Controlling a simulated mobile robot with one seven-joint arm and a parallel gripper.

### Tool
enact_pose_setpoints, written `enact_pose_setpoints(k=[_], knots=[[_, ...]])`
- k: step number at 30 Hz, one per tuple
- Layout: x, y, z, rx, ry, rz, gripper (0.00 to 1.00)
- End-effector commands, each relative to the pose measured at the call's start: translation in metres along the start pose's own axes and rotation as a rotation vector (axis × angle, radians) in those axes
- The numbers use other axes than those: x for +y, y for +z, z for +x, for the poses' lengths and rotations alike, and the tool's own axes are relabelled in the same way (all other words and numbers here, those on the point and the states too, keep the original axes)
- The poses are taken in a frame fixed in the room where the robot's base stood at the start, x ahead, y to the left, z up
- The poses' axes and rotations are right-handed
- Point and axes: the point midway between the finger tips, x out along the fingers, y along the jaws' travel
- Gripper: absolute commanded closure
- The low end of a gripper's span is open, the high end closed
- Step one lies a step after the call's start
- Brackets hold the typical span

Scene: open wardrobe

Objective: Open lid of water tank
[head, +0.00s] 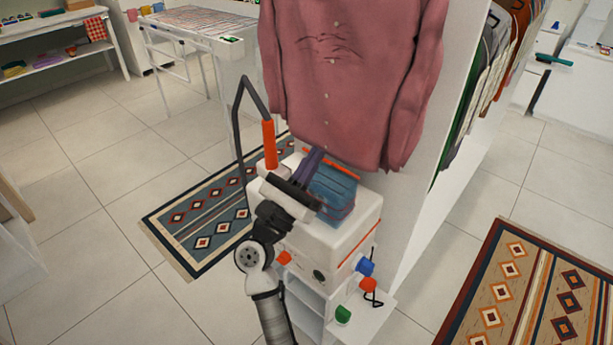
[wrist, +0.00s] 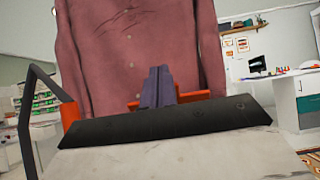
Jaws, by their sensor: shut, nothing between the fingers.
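In the head view a white appliance (head: 345,222) stands below a hanging pink shirt. A blue, ribbed, see-through part (head: 334,190) sits on top of it and looks like the water tank; I cannot clearly make out its lid. An orange strip (head: 333,163) runs along the far side of the blue part and shows behind the fingers in the wrist view (wrist: 195,96). My gripper (head: 316,152) is shut and empty, over the appliance's top, at the left of the blue part. In the wrist view its fingers (wrist: 160,70) are together before the shirt. Contact is unclear.
A dark bent tube with an orange grip (head: 269,145) rises left of my gripper. The pink shirt (head: 345,70) hangs close behind. A patterned rug (head: 205,222) lies on open tiled floor at left.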

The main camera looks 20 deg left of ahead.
Motion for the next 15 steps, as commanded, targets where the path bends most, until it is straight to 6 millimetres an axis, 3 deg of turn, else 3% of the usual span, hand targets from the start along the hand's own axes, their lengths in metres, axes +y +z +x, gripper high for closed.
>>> enact_pose_setpoints(k=[6,15], knots=[[0.0,0.004,0.021,0.0,-0.001,0.0,1.0],[0.0,0.003,0.021,0.001,0.0,-0.001,1.0]])
